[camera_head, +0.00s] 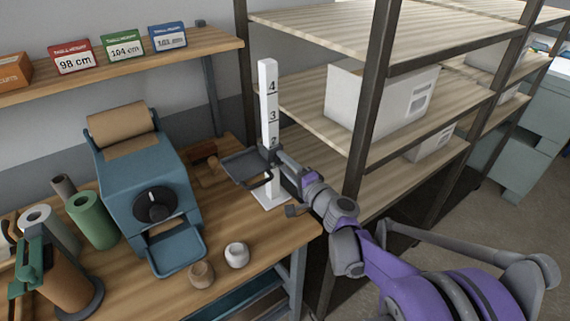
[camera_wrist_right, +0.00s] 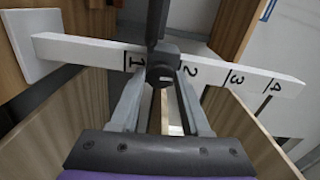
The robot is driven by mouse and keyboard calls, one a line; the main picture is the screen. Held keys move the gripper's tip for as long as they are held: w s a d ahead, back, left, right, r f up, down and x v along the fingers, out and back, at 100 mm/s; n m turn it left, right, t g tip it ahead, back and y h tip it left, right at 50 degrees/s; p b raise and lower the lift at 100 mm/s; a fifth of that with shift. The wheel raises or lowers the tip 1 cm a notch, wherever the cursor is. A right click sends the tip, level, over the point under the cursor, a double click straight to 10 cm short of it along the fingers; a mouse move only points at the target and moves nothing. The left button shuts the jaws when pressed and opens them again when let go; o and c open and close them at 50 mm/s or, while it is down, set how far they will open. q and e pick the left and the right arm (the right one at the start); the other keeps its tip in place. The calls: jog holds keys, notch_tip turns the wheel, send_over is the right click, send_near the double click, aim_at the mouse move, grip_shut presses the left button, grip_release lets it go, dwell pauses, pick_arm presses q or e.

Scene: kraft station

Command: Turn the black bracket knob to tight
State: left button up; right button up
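A white upright post (camera_head: 268,95) with printed numbers stands on the bench at its right end. A black bracket (camera_head: 247,168) is mounted on the post and reaches out to the left, a little below the 2. My right gripper (camera_head: 281,163) is at the post's right side, level with the bracket. In the right wrist view, the black knob (camera_wrist_right: 163,62) sits between the fingertips of my right gripper (camera_wrist_right: 163,75), against the post (camera_wrist_right: 90,52) between 1 and 2. The fingers appear shut on the knob. Its tight or loose setting cannot be read. My left gripper is not in view.
A blue dispenser (camera_head: 150,185) with a paper roll and black dial stands left of the post. A wooden shelf rack (camera_head: 365,130) with white boxes stands close on the right.

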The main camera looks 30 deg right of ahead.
jog(key=o, duration=0.4)
jog(key=shift+c, duration=0.2)
jog(key=s, duration=1)
jog(key=shift+s+d, duration=0.4)
jog(key=shift+d, duration=0.05)
jog(key=s+a+f+n+g+y, duration=0.2)
jog(key=a+f+n+g, duration=0.15)
jog(key=a, duration=0.35)
jog(key=s+a+f+n+g+y, duration=0.1)
jog(key=s+a+f+n+g, duration=0.15)
jog(key=a+f+n, duration=0.4)
jog(key=s+a+f+n+g+h, duration=0.1)
jog(key=s+f+n+g+h, duration=0.1)
jog(key=s, duration=0.4)
jog(key=s+a+f+n+g+h, duration=0.1)
jog(key=s+f+n+g+h, duration=0.1)
jog(key=s+f+n+g, duration=0.1)
jog(key=s+n+g, duration=0.1)
jog(key=s, duration=0.1)
jog(key=shift+s+a+h, duration=0.3)
jog(key=shift+s+a, duration=0.05)
